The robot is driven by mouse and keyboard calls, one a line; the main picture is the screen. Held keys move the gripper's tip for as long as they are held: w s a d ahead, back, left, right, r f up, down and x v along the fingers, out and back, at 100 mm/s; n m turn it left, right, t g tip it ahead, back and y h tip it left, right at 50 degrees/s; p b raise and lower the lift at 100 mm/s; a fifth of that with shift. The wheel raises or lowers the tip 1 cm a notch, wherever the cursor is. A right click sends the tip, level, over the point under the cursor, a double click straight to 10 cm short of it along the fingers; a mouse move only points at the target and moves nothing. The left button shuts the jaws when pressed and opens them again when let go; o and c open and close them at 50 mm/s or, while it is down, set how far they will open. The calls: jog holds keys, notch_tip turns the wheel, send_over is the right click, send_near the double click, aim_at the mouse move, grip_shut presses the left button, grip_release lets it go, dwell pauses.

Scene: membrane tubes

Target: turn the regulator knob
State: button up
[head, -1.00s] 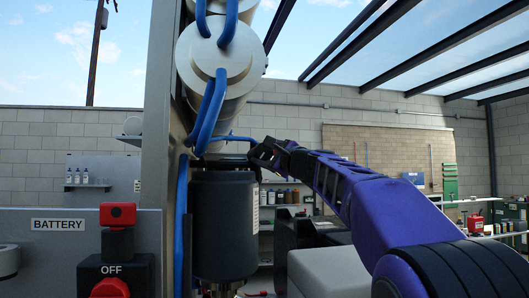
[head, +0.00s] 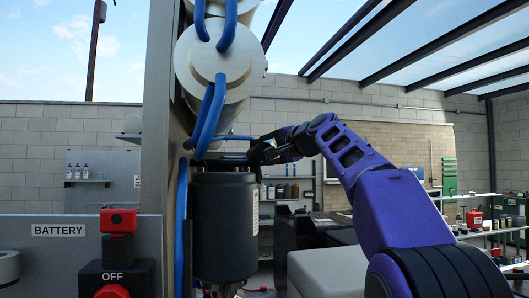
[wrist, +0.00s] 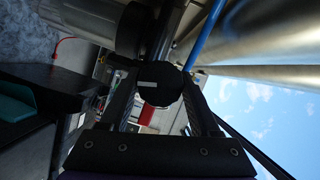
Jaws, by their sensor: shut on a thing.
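The regulator knob (wrist: 160,84) is a round black knob with a small white mark, seen face-on in the wrist view. My gripper (wrist: 157,92) has one finger on each side of it and is shut on it. In the head view my gripper (head: 262,152) is just above and right of the black cylinder's top, beside the metal post. The knob cannot be made out there, as the fingers and dark parts cover it.
A black cylinder (head: 224,225) stands below my gripper, with white membrane tubes (head: 218,75) and blue hoses (head: 207,115) above. A metal post (head: 153,130) is left of them. A red battery switch (head: 118,220) sits at the lower left.

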jog(key=n+h, duration=0.1)
jog(key=n, duration=0.2)
jog(key=shift+g+h, duration=0.3)
jog(key=shift+n+h, duration=0.3)
jog(key=shift+n, duration=0.3)
dwell(0.5)
jog(key=o, duration=1.4)
jog(key=shift+c, duration=0.2)
jog(key=b+v, duration=0.5)
jog(key=v, duration=1.2)
jog(key=shift+s, duration=0.15)
jog(key=shift+d, duration=0.1)
